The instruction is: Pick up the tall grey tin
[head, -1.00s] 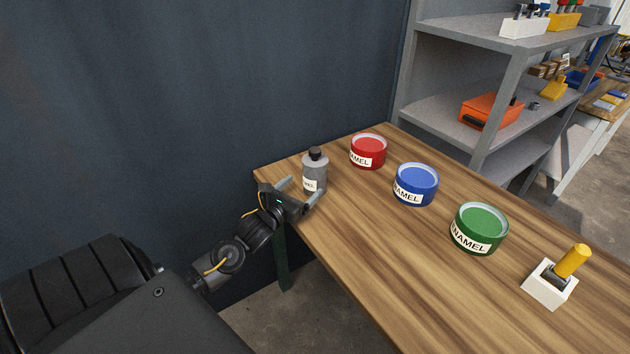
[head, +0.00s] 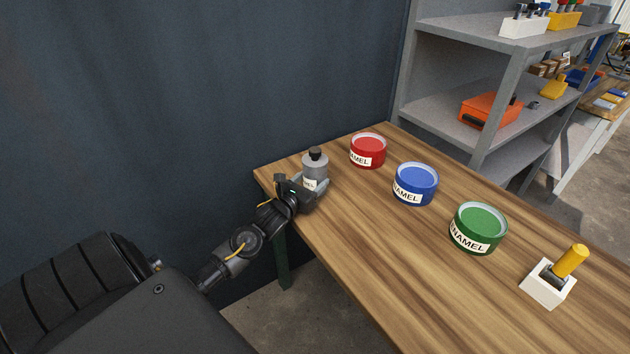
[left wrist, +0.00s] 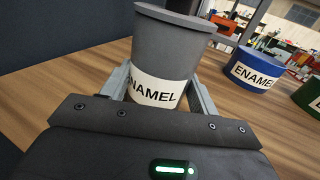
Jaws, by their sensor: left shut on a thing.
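The tall grey tin (head: 315,164) has a black cap and a white label. It stands upright near the left end of the wooden table. My left gripper (head: 316,187) reaches it from the front left, low on its body. In the left wrist view the grey tin (left wrist: 175,45) fills the space between the two fingers of my left gripper (left wrist: 160,92), with its "ENAMEL" label facing the palm. The gripper is shut on the tin. The fingertips are partly hidden by the tin. My right gripper is not in view.
A red tin (head: 368,151), a blue tin (head: 416,184) and a green tin (head: 479,228) stand in a row to the right. A white block with a yellow-handled tool (head: 549,284) is at the far right. A grey shelf (head: 455,110) stands behind the table (head: 380,260).

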